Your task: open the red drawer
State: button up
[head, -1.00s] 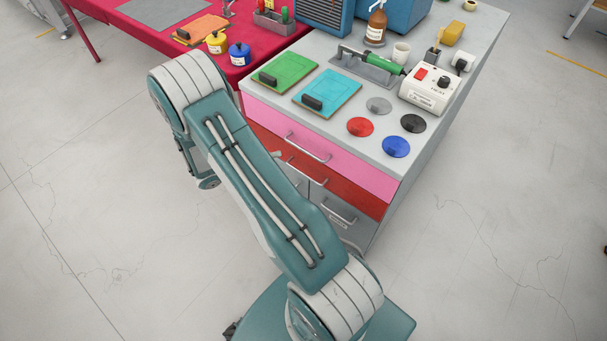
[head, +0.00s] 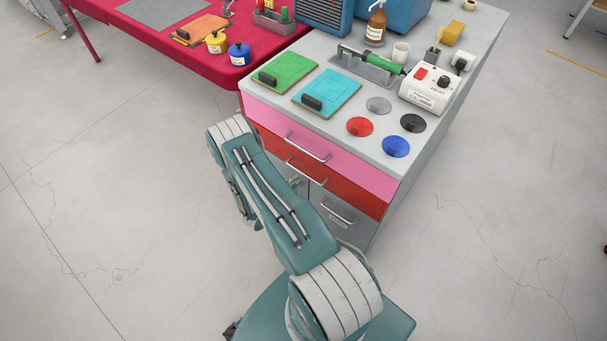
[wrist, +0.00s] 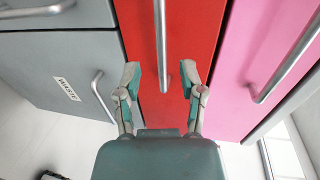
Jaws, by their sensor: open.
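The red drawer (head: 350,188) is the second front down on the grey cabinet, below a pink drawer (head: 335,155). It looks shut, flush with the fronts around it. Its silver bar handle (head: 306,170) shows in the head view. In the wrist view the red front (wrist: 185,30) fills the middle and its handle (wrist: 161,40) runs down from the top edge. My gripper (wrist: 161,76) is open, with one finger on each side of the handle's near end, apart from it. In the head view my arm mostly hides the gripper.
Grey fronts with handles (head: 338,213) lie below the red drawer; one bears a label. The pink drawer's handle (wrist: 285,70) is to the right in the wrist view. Boards, coloured discs and a control box (head: 431,90) stand on the cabinet top. The floor at right is clear.

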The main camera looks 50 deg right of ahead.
aim_at(303, 175)
jog(key=x, duration=0.5)
jog(key=shift+d+f, duration=0.1)
jog(key=shift+d, duration=0.25)
grip_shut()
